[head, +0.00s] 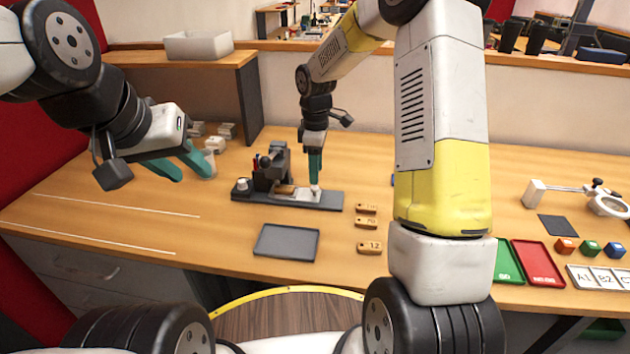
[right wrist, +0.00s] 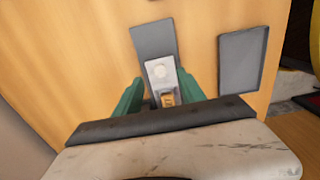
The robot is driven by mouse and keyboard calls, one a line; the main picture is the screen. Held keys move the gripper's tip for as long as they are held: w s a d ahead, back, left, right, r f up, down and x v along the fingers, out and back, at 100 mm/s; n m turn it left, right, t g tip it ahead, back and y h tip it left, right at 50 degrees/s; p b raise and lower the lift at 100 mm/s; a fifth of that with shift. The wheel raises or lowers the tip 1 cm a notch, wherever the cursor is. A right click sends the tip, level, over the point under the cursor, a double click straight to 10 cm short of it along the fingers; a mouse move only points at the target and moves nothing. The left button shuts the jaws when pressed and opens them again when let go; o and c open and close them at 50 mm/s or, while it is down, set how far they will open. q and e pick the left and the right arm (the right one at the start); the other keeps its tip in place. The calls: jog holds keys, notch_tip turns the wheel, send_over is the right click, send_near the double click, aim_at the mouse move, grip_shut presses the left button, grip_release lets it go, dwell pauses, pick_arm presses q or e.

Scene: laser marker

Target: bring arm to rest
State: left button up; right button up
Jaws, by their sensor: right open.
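My right gripper (head: 315,167) points down over the right part of the laser marker (head: 325,201), a dark base with an upright head. In the right wrist view, the two green fingers (right wrist: 159,96) are apart. I cannot tell whether the fingers touch anything. My left gripper (head: 184,166) is at the left above the table, its teal fingers spread and no object held between them.
A grey tray (head: 286,242) lies in front of the marker, with numbered wooden tags (head: 369,247) to its right. Green (head: 508,262) and red (head: 537,264) trays, coloured blocks and a magnifier stand at right. Small pale items lie behind my left gripper. The table's front left is clear.

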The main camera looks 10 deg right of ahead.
jog(key=s+d+r+m+t+y, duration=0.1)
jog(key=s+d+r+m+t, duration=0.1)
jog(key=s+r+m, duration=0.5)
jog(key=s+d+r+m+t, duration=0.2)
jog(key=s+r+m, duration=0.1)
jog(key=s+r, duration=0.8)
jog(key=s+r+m+t+y, duration=0.1)
jog(key=s+m, duration=0.3)
jog(key=s, duration=0.4)
jog(key=shift+s+d+r+t, duration=0.15)
jog(key=shift+d+r+t, duration=0.25)
jog(key=shift+t, duration=0.2)
pick_arm(q)
jog(key=shift+c, duration=0.5)
